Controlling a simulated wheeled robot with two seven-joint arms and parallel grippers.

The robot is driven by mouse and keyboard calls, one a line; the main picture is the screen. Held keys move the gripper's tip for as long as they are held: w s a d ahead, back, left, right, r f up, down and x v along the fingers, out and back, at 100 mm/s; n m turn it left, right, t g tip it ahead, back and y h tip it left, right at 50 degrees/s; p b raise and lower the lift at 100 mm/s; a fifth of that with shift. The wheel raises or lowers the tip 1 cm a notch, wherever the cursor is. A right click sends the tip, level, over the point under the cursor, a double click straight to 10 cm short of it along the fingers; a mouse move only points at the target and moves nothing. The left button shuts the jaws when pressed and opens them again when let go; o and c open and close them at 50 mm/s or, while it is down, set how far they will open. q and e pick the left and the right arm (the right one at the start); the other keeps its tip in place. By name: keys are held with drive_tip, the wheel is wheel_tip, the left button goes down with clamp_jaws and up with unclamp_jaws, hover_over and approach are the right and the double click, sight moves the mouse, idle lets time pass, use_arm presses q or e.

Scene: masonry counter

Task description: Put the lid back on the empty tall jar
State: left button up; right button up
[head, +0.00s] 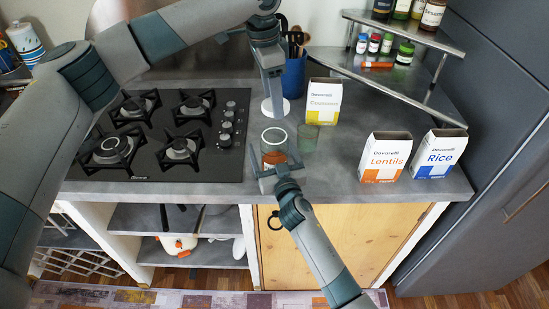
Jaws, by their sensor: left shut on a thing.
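My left gripper (271,88) reaches down over the counter and is shut on a pale round lid (282,107). The lid appears just behind a tall clear glass jar (273,137), apart from its rim. Something reddish-brown shows in the lower part of this jar. A shorter, greenish clear glass container (308,138) stands to its right and looks empty. My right gripper (276,171) is at the front of the tall jar with its fingers spread wide. It partly hides the jar's base, and I cannot tell whether it touches the jar.
A gas hob (160,135) lies to the left. A yellow-labelled box (324,101), a Lentils box (384,158) and a Rice box (438,154) stand to the right. A blue utensil pot (294,76) and a metal shelf (400,80) with small jars are behind. Counter between the containers and Lentils is clear.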

drive_tip(key=c, duration=1.4)
use_arm(q)
hover_over(274, 131)
drive_tip(key=shift+a+f, duration=0.15)
drive_tip(key=shift+f, duration=1.1)
drive_tip(key=shift+a+f, duration=0.1)
drive_tip(key=shift+f, duration=1.15)
drive_tip(key=shift+f, duration=0.1)
drive_tip(key=shift+f, duration=0.8)
drive_tip(key=shift+f, duration=0.55)
use_arm(e)
clamp_jaws()
use_arm(q)
drive_tip(key=shift+m, duration=0.3)
